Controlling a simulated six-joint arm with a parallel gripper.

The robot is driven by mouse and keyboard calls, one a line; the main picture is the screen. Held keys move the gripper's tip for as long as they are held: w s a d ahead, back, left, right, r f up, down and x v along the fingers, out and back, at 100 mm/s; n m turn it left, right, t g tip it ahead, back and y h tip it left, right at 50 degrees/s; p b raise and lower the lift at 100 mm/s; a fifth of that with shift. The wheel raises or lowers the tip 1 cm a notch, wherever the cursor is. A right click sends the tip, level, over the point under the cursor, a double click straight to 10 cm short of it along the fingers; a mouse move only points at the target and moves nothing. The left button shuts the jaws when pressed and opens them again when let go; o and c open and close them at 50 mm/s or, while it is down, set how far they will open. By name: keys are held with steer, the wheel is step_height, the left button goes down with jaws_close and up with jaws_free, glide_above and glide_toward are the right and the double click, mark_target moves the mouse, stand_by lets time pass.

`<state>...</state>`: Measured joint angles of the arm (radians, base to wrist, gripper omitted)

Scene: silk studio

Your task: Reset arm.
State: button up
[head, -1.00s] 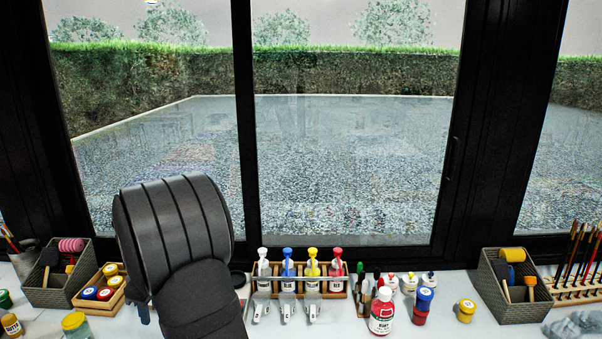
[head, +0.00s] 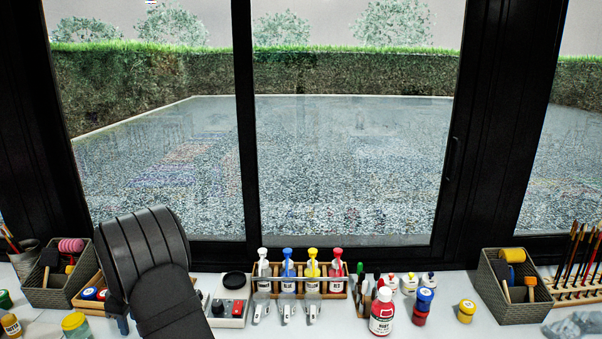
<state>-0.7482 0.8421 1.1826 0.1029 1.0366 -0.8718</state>
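My dark arm rises from the bottom edge at the left in the head view, bent over the back of the white table (head: 345,325). My gripper itself does not show; only dark arm links are seen, with a small bluish-grey part low on their left side. The arm hides part of a wooden box of paint jars (head: 90,293) and the table behind it. I see nothing held.
A white device with knobs (head: 228,309) sits between. A red paint bottle (head: 381,312), stacked jars (head: 422,306) and a wicker basket (head: 513,276) stand farther right. Windows close off the back.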

step_height(320, 180, down, 4)
steer(key=shift+r, duration=0.25)
steer(key=shift+s+d+r, duration=0.15)
steer(key=shift+r, duration=2.1)
step_height(320, 180, down, 3)
steer(key=shift+r, duration=0.1)
steer(key=shift+w+a, duration=0.2)
steer(key=r, duration=0.1)
steer(key=d+r, duration=0.1)
steer(key=r, duration=0.1)
steer(key=shift+w+r, duration=0.1)
steer(key=shift+r, duration=0.05)
steer(key=w+d+r, duration=0.2)
steer(key=d+r, duration=0.4)
steer(key=d, duration=0.4)
steer(key=shift+d+r, duration=0.2)
